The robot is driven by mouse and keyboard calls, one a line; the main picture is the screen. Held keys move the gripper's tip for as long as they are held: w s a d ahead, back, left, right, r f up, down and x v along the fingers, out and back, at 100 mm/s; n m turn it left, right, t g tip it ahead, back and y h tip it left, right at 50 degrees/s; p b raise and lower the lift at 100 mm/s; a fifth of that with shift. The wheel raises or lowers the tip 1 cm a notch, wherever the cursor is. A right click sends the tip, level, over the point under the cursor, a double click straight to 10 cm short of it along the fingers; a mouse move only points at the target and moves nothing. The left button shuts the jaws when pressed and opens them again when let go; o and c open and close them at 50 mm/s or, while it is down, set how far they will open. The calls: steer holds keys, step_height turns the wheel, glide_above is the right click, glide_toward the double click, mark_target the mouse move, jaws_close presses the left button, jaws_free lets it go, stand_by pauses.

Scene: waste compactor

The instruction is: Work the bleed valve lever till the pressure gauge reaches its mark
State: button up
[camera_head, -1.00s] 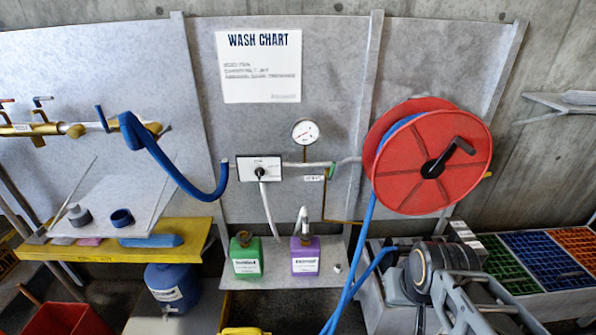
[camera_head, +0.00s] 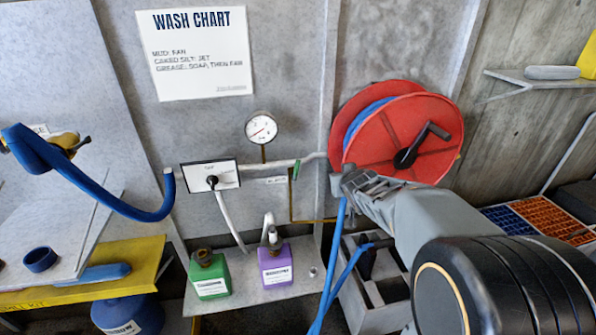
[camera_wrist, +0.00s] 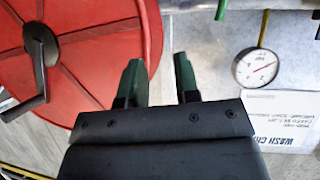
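The pressure gauge (camera_head: 261,127) is a round white dial above a pale horizontal pipe (camera_head: 262,168). It also shows, upside down, in the wrist view (camera_wrist: 256,67); its needle and mark are too small to read surely. A small green lever (camera_head: 296,170) stands on the pipe below and right of the gauge, likely the bleed valve lever. Its green end shows at the top of the wrist view (camera_wrist: 222,8). My gripper (camera_wrist: 158,62) is open, with empty space between its dark green fingers. In the head view my gripper (camera_head: 343,181) is right of the lever, apart from it.
A red hose reel (camera_head: 395,135) with a black crank (camera_head: 425,145) is close by my gripper. A blue hose (camera_head: 330,270) hangs below it. A selector box (camera_head: 210,176) is on the pipe's left. Green (camera_head: 208,275) and purple (camera_head: 276,268) bottles stand on the shelf below.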

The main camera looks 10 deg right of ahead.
steer(key=w+f+n+t+y+b, duration=0.1)
steer(key=w+f+n+t+y, duration=0.15)
steer(key=w, duration=0.45)
steer(key=n+y+b, duration=0.2)
steer(key=n+y, duration=0.1)
steer(key=y, duration=0.6)
glide_toward(297, 166)
steer(key=shift+y, duration=0.35)
steer(key=x, duration=0.7)
steer(key=f+p+x, duration=0.1)
steer(key=x, duration=0.2)
steer(key=shift+w+d, duration=0.25)
steer(key=shift+w, duration=0.3)
steer(key=shift+c, duration=0.3)
jaws_close()
